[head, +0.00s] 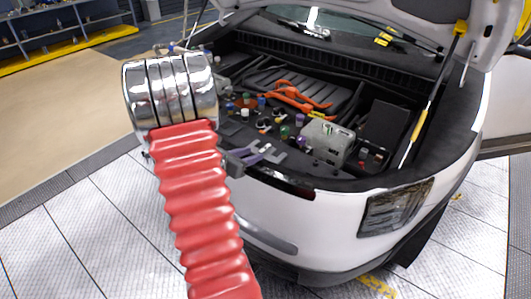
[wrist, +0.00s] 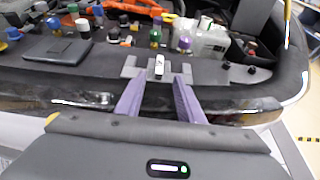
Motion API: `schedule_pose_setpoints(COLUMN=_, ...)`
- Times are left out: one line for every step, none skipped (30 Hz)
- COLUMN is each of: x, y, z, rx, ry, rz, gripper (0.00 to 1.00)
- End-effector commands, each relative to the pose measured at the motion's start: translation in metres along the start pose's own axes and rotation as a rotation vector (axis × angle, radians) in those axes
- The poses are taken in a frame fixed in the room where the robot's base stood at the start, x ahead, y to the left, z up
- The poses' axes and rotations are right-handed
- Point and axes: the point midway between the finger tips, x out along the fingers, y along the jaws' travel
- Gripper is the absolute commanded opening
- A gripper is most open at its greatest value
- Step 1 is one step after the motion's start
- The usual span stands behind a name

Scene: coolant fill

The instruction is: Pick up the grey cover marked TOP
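A flat dark grey panel (wrist: 57,48) lies at the left of the engine bay in the wrist view. It may be the grey cover, but no TOP marking is readable on it. My gripper (wrist: 158,70) has purple fingers with grey tips, spread apart. It is at the bay's front edge, to the right of the panel, and not touching it. A small white and black part (wrist: 159,62) shows between the tips; I see no grip on it. In the head view my gripper (head: 266,153) is beside my red arm sleeve, which may hide the panel.
Several coloured caps and bottles crowd the bay behind my gripper. A translucent reservoir (head: 327,140) stands to the right, near a dark box (head: 387,124). Orange cables (head: 292,97) run behind. The raised hood and yellow-marked strut (head: 422,115) bound the right side.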

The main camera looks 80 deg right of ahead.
Motion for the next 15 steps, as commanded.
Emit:
schedule_pose_setpoints(x=0.000, y=0.000, z=0.000, rx=0.000, ry=0.000, rz=0.000, gripper=0.34)
schedule_pose_setpoints(x=0.000, y=0.000, z=0.000, rx=0.000, ry=0.000, rz=0.000, gripper=0.34)
schedule_pose_setpoints(x=0.000, y=0.000, z=0.000, rx=0.000, ry=0.000, rz=0.000, gripper=0.34)
schedule_pose_setpoints(x=0.000, y=0.000, z=0.000, rx=0.000, ry=0.000, rz=0.000, gripper=0.34)
schedule_pose_setpoints(x=0.000, y=0.000, z=0.000, rx=0.000, ry=0.000, rz=0.000, gripper=0.34)
schedule_pose_setpoints(x=0.000, y=0.000, z=0.000, rx=0.000, ry=0.000, rz=0.000, gripper=0.34)
schedule_pose_setpoints(x=0.001, y=0.000, z=0.000, rx=0.000, ry=0.000, rz=0.000, gripper=0.34)
schedule_pose_setpoints(x=0.003, y=0.000, z=0.000, rx=0.000, ry=0.000, rz=0.000, gripper=0.34)
schedule_pose_setpoints(x=0.006, y=0.000, z=0.000, rx=0.000, ry=0.001, rz=0.000, gripper=0.34)
schedule_pose_setpoints(x=0.008, y=0.000, z=0.000, rx=0.000, ry=0.001, rz=-0.001, gripper=0.34)
schedule_pose_setpoints(x=0.012, y=0.000, z=-0.001, rx=0.001, ry=0.001, rz=-0.002, gripper=0.34)
schedule_pose_setpoints(x=0.017, y=0.000, z=-0.001, rx=0.001, ry=0.001, rz=-0.002, gripper=0.34)
schedule_pose_setpoints(x=0.021, y=0.000, z=-0.001, rx=0.001, ry=0.001, rz=-0.002, gripper=0.34)
schedule_pose_setpoints(x=0.025, y=0.000, z=-0.001, rx=0.001, ry=0.001, rz=-0.002, gripper=0.34)
schedule_pose_setpoints(x=0.031, y=0.000, z=-0.001, rx=0.001, ry=0.001, rz=-0.002, gripper=0.34)
